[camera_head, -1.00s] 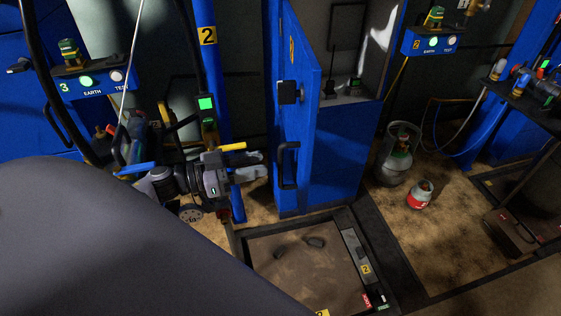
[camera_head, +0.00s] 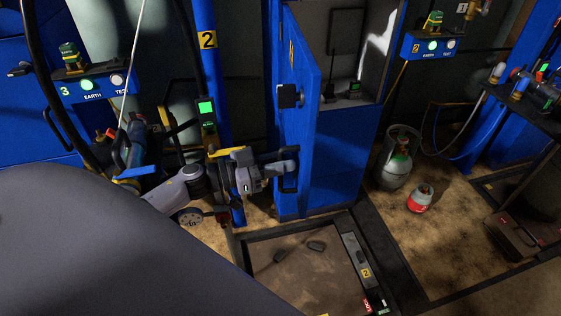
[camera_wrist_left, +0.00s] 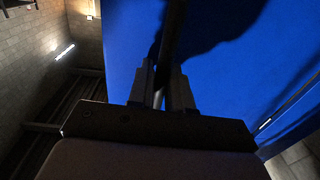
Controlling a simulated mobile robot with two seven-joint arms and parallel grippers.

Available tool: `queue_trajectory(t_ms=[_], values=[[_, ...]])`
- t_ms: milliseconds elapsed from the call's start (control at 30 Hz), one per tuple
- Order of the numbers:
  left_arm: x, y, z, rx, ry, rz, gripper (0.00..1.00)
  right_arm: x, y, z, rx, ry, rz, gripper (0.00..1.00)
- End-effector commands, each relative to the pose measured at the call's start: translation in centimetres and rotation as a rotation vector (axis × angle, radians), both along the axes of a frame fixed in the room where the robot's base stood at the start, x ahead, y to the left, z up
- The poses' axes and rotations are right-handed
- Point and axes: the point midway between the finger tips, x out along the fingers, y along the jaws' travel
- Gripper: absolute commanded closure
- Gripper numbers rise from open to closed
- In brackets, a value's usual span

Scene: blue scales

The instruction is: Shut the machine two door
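The machine two door (camera_head: 298,130) is a tall blue panel with a yellow label on its edge. It stands ajar, swung out from the blue cabinet (camera_head: 345,150), with the interior showing. A black bar handle (camera_head: 291,172) is on the door's left face. My left gripper (camera_head: 285,164) is at this handle. In the left wrist view, the dark handle bar (camera_wrist_left: 172,40) runs between my two fingers (camera_wrist_left: 162,85) against the blue door panel (camera_wrist_left: 225,60). Shadow hides whether the fingers press on the bar. My right gripper is not in view.
A black-framed floor tray (camera_head: 300,272) lies below the door. A grey gas cylinder (camera_head: 397,160) and a small red-and-white one (camera_head: 421,197) stand right of the cabinet. A blue post (camera_head: 206,70) and a screen unit (camera_head: 206,110) stand left of the door.

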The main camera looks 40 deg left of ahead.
Motion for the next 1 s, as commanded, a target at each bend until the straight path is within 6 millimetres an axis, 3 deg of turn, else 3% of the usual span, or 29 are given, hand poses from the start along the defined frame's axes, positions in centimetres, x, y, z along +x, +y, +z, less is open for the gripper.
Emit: queue_trajectory(t_ms=[467,667,1000], values=[[0.5,-0.9,0.1,-0.002,0.0,0.025,1.0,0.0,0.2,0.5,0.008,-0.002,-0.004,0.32],[2.0,-2.7,0.3,-0.004,0.0,0.088,1.0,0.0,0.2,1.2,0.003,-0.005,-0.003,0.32],[6.1,-7.0,0.2,-0.006,-0.001,0.252,1.0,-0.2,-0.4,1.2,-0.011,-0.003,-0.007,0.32]])
